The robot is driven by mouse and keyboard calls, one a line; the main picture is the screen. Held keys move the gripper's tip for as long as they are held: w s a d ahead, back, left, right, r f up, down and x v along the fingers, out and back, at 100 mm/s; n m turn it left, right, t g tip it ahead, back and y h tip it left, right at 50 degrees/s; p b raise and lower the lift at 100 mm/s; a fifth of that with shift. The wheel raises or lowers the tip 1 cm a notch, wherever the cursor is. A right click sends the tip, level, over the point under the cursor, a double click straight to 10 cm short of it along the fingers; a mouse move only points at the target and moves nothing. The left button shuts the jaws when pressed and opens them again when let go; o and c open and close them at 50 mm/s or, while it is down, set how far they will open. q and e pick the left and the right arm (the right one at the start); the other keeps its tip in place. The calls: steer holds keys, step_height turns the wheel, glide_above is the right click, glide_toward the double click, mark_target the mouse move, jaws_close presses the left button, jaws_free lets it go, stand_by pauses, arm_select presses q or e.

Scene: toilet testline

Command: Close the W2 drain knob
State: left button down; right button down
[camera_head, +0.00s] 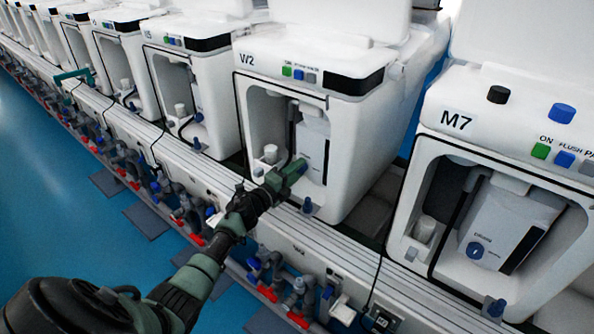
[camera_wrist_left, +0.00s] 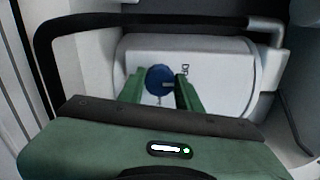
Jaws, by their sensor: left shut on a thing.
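The W2 unit (camera_head: 350,165) is a white toilet test module with an open front recess. Inside it stands a white container (camera_head: 313,140). In the left wrist view the container's white face (camera_wrist_left: 215,75) carries the round blue drain knob (camera_wrist_left: 160,80), with a small light mark on its right part. My left gripper (camera_head: 299,167) reaches into the recess from the left. Its two green fingers are on either side of the knob in the wrist view, shut on it. In the head view the gripper hides the knob. My right gripper is not in view.
A black hose (camera_wrist_left: 150,22) arches over the container. The M7 unit (camera_head: 480,130), with its own blue knob (camera_head: 475,251), stands to the right. More white units line up to the left. A rail with pipes and red valves (camera_head: 268,293) runs below. The blue floor (camera_head: 60,220) is open at left.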

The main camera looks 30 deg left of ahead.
arm_select(q)
steer(key=c, duration=1)
jaws_free()
steer(key=shift+a, duration=0.1)
steer(key=shift+o, duration=0.2)
steer(key=shift+s, duration=0.1)
steer(key=shift+s, duration=0.3)
steer(key=s+p, duration=0.1)
steer(key=s, duration=0.6)
steer(key=shift+a, duration=0.25)
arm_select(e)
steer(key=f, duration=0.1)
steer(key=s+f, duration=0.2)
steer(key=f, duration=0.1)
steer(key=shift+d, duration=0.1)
